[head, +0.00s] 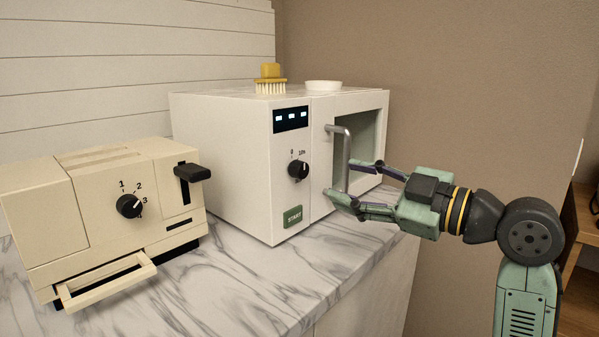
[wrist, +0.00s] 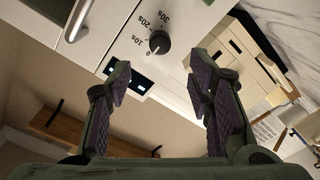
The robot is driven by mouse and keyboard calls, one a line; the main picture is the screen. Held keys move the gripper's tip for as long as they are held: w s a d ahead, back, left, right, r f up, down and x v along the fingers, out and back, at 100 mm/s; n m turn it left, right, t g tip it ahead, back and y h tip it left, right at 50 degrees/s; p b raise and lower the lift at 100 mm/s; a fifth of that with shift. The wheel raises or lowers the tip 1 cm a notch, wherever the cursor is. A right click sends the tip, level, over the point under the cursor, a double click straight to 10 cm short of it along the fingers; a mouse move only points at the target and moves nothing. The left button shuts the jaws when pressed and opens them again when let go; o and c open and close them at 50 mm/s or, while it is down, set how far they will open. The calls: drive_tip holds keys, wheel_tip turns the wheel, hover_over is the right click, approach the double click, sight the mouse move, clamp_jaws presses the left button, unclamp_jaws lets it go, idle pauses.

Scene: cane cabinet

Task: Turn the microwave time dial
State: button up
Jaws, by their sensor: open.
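The white microwave (head: 222,150) stands on the counter. Its black time dial (head: 298,169) is on the front panel, below the display and above the green START button (head: 292,216). The dial also shows in the wrist view (wrist: 159,42), with its time marks around it. My gripper (head: 342,181) is open, in front of the microwave and to the right of the dial, close to the grey door handle (head: 338,150). In the wrist view the dial appears beyond and between the two spread fingers (wrist: 157,75), apart from them. The jaws are empty.
A cream toaster (head: 100,200) with its own dial (head: 129,206) and a black lever stands to the left. A yellow brush (head: 270,80) and a white dish (head: 323,85) are on top of the microwave. The marble counter (head: 290,280) in front is clear.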

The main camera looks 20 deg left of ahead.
sight(304, 171)
drive_tip(key=p+x, duration=0.1)
drive_tip(key=x, duration=0.8)
drive_tip(key=shift+w+a+p, duration=0.1)
drive_tip(key=shift+a+p, duration=0.05)
drive_tip(key=shift+p, duration=0.25)
clamp_jaws()
